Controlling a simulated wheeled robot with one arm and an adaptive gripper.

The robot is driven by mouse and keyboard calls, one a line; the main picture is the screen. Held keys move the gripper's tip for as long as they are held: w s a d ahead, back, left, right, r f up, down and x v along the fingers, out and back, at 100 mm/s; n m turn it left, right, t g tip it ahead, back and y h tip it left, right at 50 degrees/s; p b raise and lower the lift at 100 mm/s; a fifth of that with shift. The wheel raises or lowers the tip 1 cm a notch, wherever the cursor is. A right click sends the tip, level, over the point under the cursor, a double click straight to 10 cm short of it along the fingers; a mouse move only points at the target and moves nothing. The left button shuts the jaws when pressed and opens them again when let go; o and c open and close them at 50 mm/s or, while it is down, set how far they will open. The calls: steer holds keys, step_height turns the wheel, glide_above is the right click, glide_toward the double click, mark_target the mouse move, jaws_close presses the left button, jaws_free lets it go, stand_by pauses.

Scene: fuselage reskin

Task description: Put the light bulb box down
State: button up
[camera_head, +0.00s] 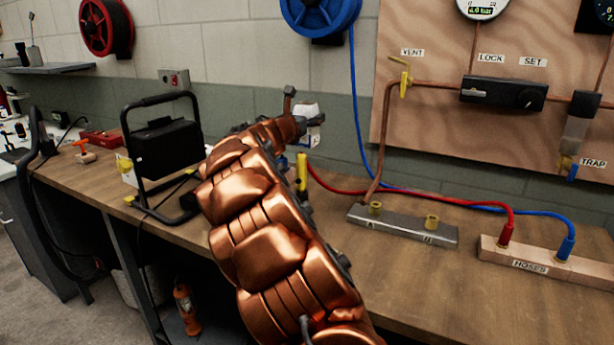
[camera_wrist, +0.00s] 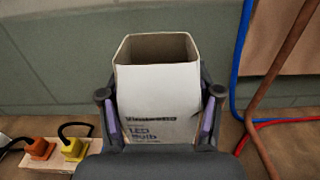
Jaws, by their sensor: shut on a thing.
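The light bulb box (camera_wrist: 158,85) is a white carton with dark "LED Bulb" print and an open top. It stands upright between the fingers of my gripper (camera_wrist: 160,112) in the wrist view, with a finger against each side. My gripper is shut on it. In the head view the box (camera_head: 311,113) is a small white shape at the far end of my copper-coloured arm, in front of the wall. My arm hides part of it and the bench below. The box's bottom is hidden, so I cannot tell whether it touches the wooden workbench (camera_head: 400,285).
A black work lamp (camera_head: 166,146) stands left of my arm. A metal block (camera_head: 403,225) with brass fittings and a hoses block (camera_head: 540,262) lie to the right. Red and blue hoses cross the bench. A power strip with plugs (camera_wrist: 72,149) is left of the box.

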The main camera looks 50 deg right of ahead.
step_height(320, 180, down, 14)
steer(key=b, duration=0.2)
steer(key=shift+f+b, duration=0.1)
steer(key=shift+b, duration=0.3)
steer(key=shift+f, duration=0.1)
steer(key=o, duration=1.3)
steer(key=shift+c, duration=0.2)
steer(key=shift+v, duration=3.75)
